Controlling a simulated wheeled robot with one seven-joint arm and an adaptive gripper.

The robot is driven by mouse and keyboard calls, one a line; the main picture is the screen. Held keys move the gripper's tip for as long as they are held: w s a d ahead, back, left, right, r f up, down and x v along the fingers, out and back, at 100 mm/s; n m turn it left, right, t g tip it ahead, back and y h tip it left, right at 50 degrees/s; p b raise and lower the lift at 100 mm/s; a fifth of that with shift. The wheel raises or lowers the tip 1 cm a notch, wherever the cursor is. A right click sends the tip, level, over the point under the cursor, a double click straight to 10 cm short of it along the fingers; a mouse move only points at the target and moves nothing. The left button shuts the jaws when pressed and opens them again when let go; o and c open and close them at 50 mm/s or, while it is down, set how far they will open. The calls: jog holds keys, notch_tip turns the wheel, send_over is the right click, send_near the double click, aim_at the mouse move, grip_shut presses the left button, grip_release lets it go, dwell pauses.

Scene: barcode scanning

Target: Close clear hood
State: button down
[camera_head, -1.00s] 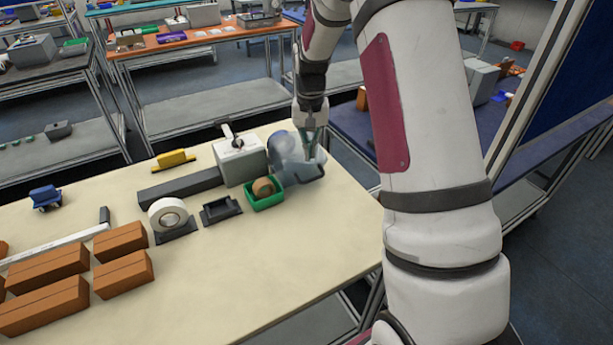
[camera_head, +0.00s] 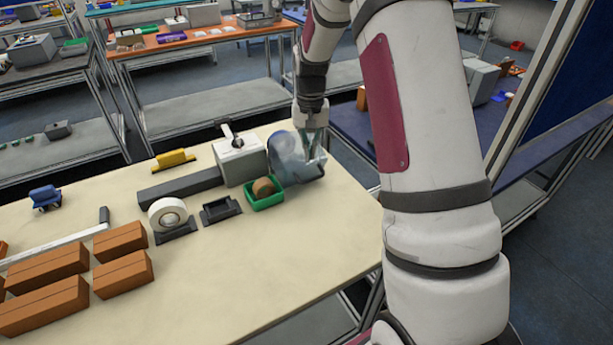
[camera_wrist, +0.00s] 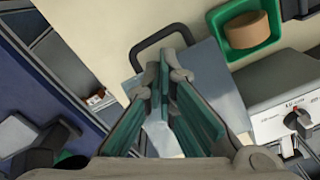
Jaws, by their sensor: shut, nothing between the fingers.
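The clear hood (camera_head: 284,150) is a bluish see-through shell at the back right of the cream table, beside a white device box. In the wrist view it shows as a grey-blue panel (camera_wrist: 218,88) with a dark loop handle (camera_wrist: 150,45) at its upper left edge. My gripper (camera_head: 315,156) is at the right side of the hood, partly seen through or against it. In the wrist view its green-padded fingers (camera_wrist: 162,72) meet at the tips, shut and empty, close to the handle. I cannot tell whether the fingers touch the hood.
A green tray (camera_head: 265,204) with a brown tape roll stands just in front of the hood. The white device box (camera_head: 240,162) with a knob is at its left. A white tape roll (camera_head: 168,214) and brown boxes (camera_head: 120,241) lie further left. The table's front right is clear.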

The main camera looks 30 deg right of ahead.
aim_at(293, 136)
jog(key=shift+w+f+b, duration=0.2)
jog(key=shift+w+b, duration=0.6)
jog(key=shift+w, duration=0.2)
jog(key=shift+w+r+b, duration=0.6)
jog(key=shift+w+r, duration=0.4)
jog(key=shift+w, duration=0.1)
jog(key=shift+w+r+b, duration=0.4)
jog(key=shift+w+b, duration=0.1)
jog(key=shift+w, duration=0.25)
jog(key=shift+w+r+b, duration=0.4)
jog(key=shift+w+b, duration=0.05)
jog(key=shift+w, duration=0.3)
jog(key=shift+w+r+b, duration=0.25)
jog(key=shift+w+b, duration=0.25)
jog(key=shift+w, duration=0.2)
jog(key=shift+w+r+b, duration=0.2)
jog(key=shift+w+b, duration=0.25)
jog(key=shift+w, duration=0.25)
jog(key=w+b, duration=0.4)
jog(key=w, duration=0.2)
jog(key=shift+w+f+b, duration=0.25)
jog(key=shift+w+b, duration=0.25)
jog(key=shift+w, duration=0.3)
jog(key=shift+w+f+b, duration=0.25)
jog(key=shift+w+b, duration=0.2)
jog(key=shift+w, duration=0.3)
